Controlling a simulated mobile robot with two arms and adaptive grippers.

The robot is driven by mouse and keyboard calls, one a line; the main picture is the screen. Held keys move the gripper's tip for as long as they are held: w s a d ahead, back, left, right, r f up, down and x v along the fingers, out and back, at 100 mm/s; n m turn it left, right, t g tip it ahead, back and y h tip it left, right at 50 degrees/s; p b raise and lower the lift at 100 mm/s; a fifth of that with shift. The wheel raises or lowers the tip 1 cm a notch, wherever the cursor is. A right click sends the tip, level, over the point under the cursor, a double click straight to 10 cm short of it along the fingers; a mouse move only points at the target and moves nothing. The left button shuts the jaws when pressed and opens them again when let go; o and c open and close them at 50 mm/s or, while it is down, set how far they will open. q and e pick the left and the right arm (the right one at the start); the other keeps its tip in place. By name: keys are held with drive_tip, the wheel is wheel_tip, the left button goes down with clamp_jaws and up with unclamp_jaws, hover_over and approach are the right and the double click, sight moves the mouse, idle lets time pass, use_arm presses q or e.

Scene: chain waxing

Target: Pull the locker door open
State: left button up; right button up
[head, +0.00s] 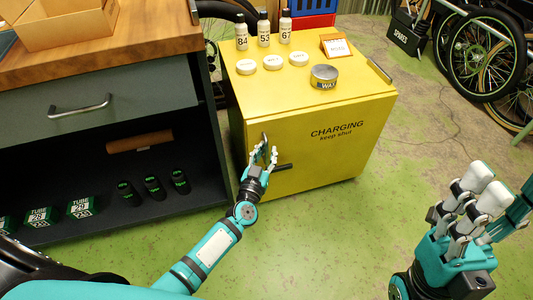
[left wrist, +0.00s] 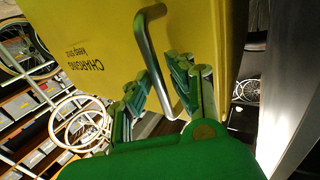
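The yellow locker (head: 345,150) stands in the middle of the head view. Its front door (head: 320,165) reads "CHARGING keep shut" and looks flush with the body; the door also shows in the left wrist view (left wrist: 100,30). A metal bar handle (left wrist: 148,42) is near the door's left edge. My left gripper (head: 265,154) is at this handle. In the left wrist view its two fingers (left wrist: 165,90) are apart, with the handle's bar between them; contact is unclear. My right gripper (head: 483,188) is away from the locker at the lower right, holding nothing visible; its finger gap is unclear.
Bottles (head: 264,28), white tins (head: 272,60), a wax tin (head: 324,77) and an orange sign (head: 336,46) stand on the locker. A dark workbench (head: 110,115) is close on the left. Bicycle wheels (head: 487,55) are at the upper right. Green floor before the door is clear.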

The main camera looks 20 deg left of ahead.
use_arm(q)
clamp_jaws()
drive_tip(key=shift+s, duration=0.1)
idle(0.4)
